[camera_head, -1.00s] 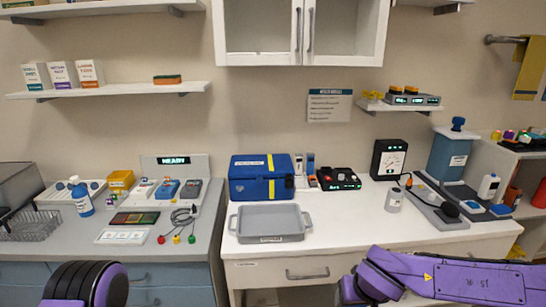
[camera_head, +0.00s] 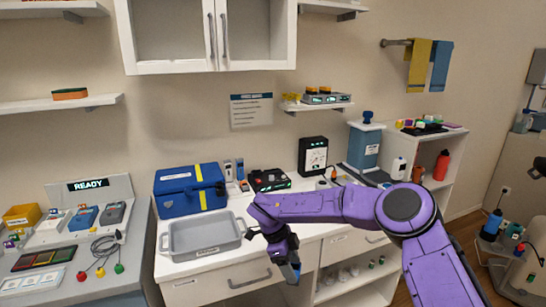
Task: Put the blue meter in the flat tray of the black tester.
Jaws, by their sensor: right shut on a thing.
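My right gripper (camera_head: 286,262) hangs in front of the white counter, past its front edge, pointing down. It is shut on a small blue-and-grey thing (camera_head: 293,272); the fingers hide much of it, and I cannot tell if it is a meter. A blue meter-like device (camera_head: 84,217) sits in the station under the READY sign at the left. The black tester (camera_head: 314,155) with a white dial stands upright at the back of the white counter. My right arm hides the counter in front of it, and I cannot make out its flat tray. My left gripper is out of view.
A grey handled tray (camera_head: 205,251) lies at the counter's front, left of my gripper. A blue toolbox (camera_head: 190,189) and a low black device (camera_head: 269,180) stand behind. A blue-grey canister (camera_head: 364,148) stands at the right. Cables and colored plugs lie on the left bench.

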